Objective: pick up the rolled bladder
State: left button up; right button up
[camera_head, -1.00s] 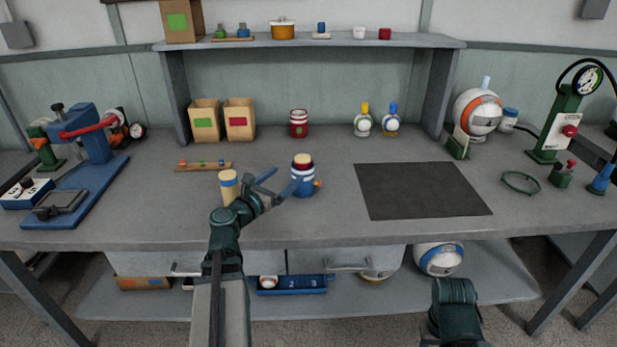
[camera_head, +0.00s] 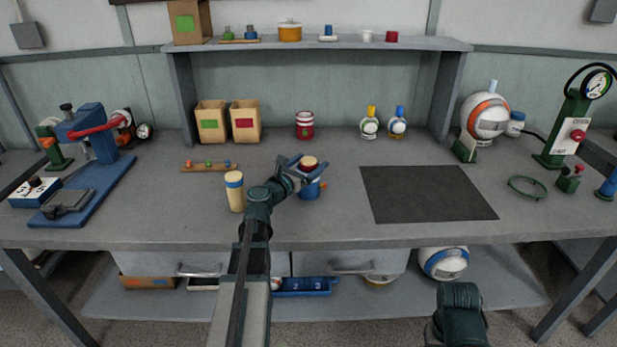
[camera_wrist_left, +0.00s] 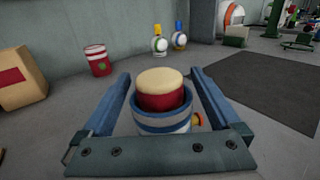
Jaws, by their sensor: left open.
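A short red roll with a cream top (camera_head: 309,162) stands upright in a blue-and-white pot (camera_head: 310,190) with an orange knob. It also shows large in the left wrist view (camera_wrist_left: 160,92). A tan cylinder with a blue band (camera_head: 235,192) stands on the bench to the left. The frames do not settle which is the rolled bladder. My left gripper (camera_head: 305,170) is open, its two fingers (camera_wrist_left: 160,76) on either side of the roll and the pot's upper part. I cannot tell whether they touch. My right gripper is out of view.
A dark mat (camera_head: 425,193) lies to the right of the pot. A small rack (camera_head: 208,167), two boxes (camera_head: 228,121) and a red-and-white can (camera_head: 304,125) stand behind. A blue press (camera_head: 88,170) is at left. A shelf (camera_head: 330,45) runs above.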

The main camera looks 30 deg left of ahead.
pick_arm(q)
jog(key=w, duration=0.3)
jog(key=shift+s, duration=0.1)
jog(key=c, duration=1.5)
